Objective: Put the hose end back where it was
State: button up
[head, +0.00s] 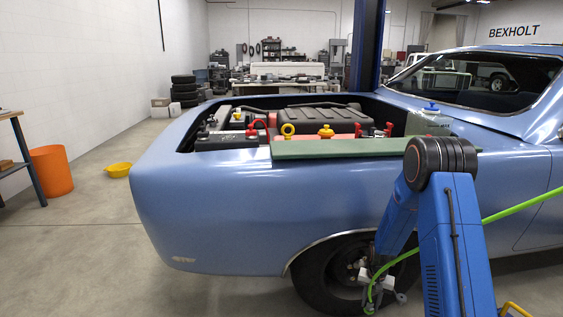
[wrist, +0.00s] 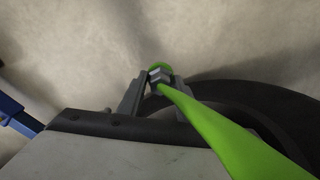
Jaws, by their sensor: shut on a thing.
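The bright green hose (head: 516,208) comes in from the right edge of the head view, passes behind my blue arm and curves down to my gripper (head: 378,288). In the wrist view my gripper (wrist: 157,86) is shut on the hose end (wrist: 159,74), a grey hex fitting with green at its tip. The green hose (wrist: 215,130) runs from it toward the lower right. My gripper is low, in front of the car's front wheel (head: 325,278), above the floor. In the head view the hose end is small and partly hidden by the gripper.
The blue car (head: 230,205) with an open engine bay fills the middle. A green pad (head: 325,149) lies over its fender edge.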

jog(key=w+a+f+n, duration=0.1)
jog(key=a+n, duration=0.4)
jog(key=a, duration=0.1)
jog(key=shift+w+a, duration=0.3)
jog(key=shift+a, duration=0.1)
jog(key=shift+r, duration=0.1)
